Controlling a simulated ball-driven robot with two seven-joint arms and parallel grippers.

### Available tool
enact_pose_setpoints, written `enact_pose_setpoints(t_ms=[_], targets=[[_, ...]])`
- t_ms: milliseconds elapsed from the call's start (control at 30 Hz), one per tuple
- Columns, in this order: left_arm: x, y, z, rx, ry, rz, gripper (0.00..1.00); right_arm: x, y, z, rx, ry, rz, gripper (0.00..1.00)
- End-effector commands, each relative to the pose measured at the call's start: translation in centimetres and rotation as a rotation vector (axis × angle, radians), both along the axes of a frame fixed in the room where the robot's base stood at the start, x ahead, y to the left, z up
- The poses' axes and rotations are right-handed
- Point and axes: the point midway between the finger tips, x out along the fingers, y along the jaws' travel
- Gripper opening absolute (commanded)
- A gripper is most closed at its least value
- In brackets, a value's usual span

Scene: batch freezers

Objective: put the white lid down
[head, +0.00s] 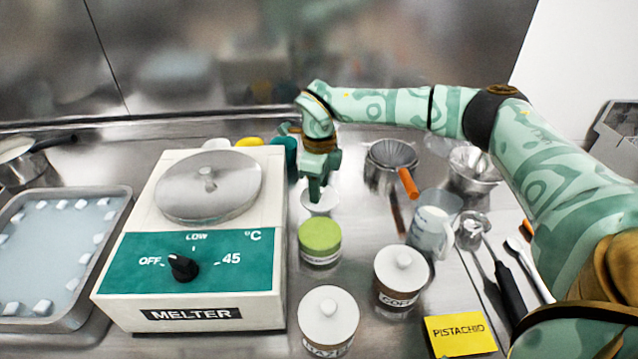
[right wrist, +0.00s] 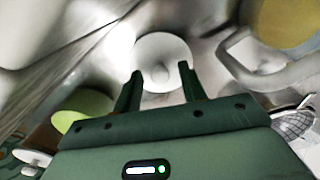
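My right gripper (head: 317,192) points down over a white lid (head: 322,207) behind the green-lidded jar. In the right wrist view the fingers of the gripper (right wrist: 160,68) stand apart. The round white lid (right wrist: 160,48) with its knob shows between and beyond the fingertips, with gaps on both sides of the knob. The gripper hides part of the lid in the head view, and I cannot tell what is under the lid. Two other white lids sit on the coffee jar (head: 400,268) and the front jar (head: 328,316). My left gripper is out of view.
The melter (head: 195,245) stands left of the lid, with a tray (head: 120,215) further left. The green-lidded jar (head: 320,240) is just in front. A pot with an orange handle (head: 409,183), a measuring jug (head: 430,228) and a yellow pistachio card (head: 459,335) are to the right.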

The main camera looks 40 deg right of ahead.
Motion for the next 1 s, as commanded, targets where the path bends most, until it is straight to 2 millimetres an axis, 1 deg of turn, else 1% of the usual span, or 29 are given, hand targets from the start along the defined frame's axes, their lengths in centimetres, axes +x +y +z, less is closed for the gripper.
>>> enact_pose_setpoints(t_ms=[100,167,267,400,500,600,700,767,1000], targets=[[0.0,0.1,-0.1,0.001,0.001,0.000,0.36,0.0,0.0,0.3,0.000,0.000,0.000,0.41],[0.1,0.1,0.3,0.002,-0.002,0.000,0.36,0.0,0.0,1.0,0.000,-0.001,0.000,0.41],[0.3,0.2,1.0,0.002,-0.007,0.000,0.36,0.0,0.0,3.1,0.000,-0.005,0.000,0.41],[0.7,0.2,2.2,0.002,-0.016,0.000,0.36,0.1,0.0,6.6,0.000,-0.006,-0.001,0.41],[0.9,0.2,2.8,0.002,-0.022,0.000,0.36,0.1,0.0,8.9,0.001,-0.006,0.000,0.41],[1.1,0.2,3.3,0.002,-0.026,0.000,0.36,0.1,0.0,10.7,0.001,-0.004,-0.001,0.41],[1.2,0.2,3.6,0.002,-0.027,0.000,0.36,0.0,0.0,11.8,0.001,-0.002,-0.001,0.41],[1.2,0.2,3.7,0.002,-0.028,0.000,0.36,0.0,0.0,12.1,0.001,-0.001,0.000,0.41],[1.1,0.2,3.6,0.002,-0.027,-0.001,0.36,0.0,0.0,12.3,0.001,0.001,0.000,0.41]])
